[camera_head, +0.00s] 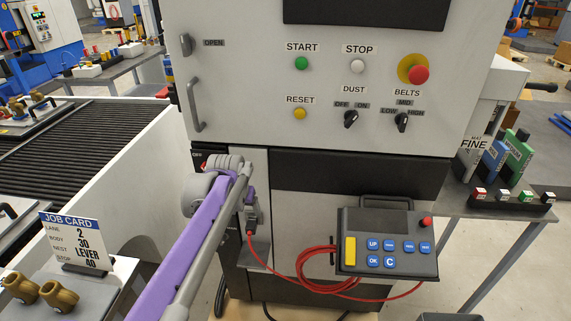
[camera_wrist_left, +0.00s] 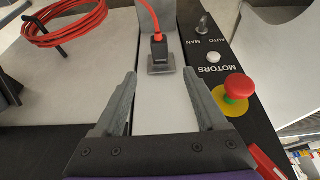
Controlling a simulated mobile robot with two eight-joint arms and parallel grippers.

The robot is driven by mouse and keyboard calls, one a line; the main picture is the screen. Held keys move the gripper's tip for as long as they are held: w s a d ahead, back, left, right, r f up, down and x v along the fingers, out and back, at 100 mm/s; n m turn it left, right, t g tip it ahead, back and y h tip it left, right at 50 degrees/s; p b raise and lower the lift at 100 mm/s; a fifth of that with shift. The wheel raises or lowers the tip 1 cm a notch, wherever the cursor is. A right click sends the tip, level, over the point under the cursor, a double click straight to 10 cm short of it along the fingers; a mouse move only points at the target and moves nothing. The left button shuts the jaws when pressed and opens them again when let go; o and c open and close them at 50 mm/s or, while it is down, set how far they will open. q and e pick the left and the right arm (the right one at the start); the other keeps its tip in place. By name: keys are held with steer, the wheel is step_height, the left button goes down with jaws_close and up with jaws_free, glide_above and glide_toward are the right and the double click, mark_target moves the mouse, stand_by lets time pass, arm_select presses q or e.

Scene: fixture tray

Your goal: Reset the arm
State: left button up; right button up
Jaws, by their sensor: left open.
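My left arm reaches up from the bottom of the head view, and my left gripper (camera_head: 250,207) is in front of the machine's lower front, partly hidden by its own wrist. In the left wrist view the left gripper (camera_wrist_left: 162,82) is open, with nothing between its fingers. Beyond the fingertips, a black plug (camera_wrist_left: 158,48) with a red cable sits in a grey socket plate on a pale surface. My right gripper is in neither view.
The machine panel has a yellow RESET button (camera_head: 299,114) and a red emergency stop (camera_head: 419,75). A pendant (camera_head: 388,244) hangs at the lower right, with red cable (camera_head: 312,270) looped beside it. Another red stop button (camera_wrist_left: 239,86) is right of the gripper. A job card (camera_head: 75,240) stands at left.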

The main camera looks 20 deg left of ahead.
arm_select(q)
steer(key=s+d+f+m+p, duration=0.1)
steer(key=s+d, duration=0.3)
steer(key=s, duration=0.4)
steer(key=s+d+f+p, duration=0.1)
steer(key=s+d+p, duration=0.1)
steer(key=s+d, duration=0.3)
steer(key=s+d+f+m+t+h+p, duration=0.1)
steer(key=s+d, duration=0.4)
steer(key=s, duration=0.7)
steer(key=shift+s+d+f+m+p, duration=0.15)
steer(key=shift+s+f+m+p, duration=0.15)
steer(key=shift+s+p, duration=0.1)
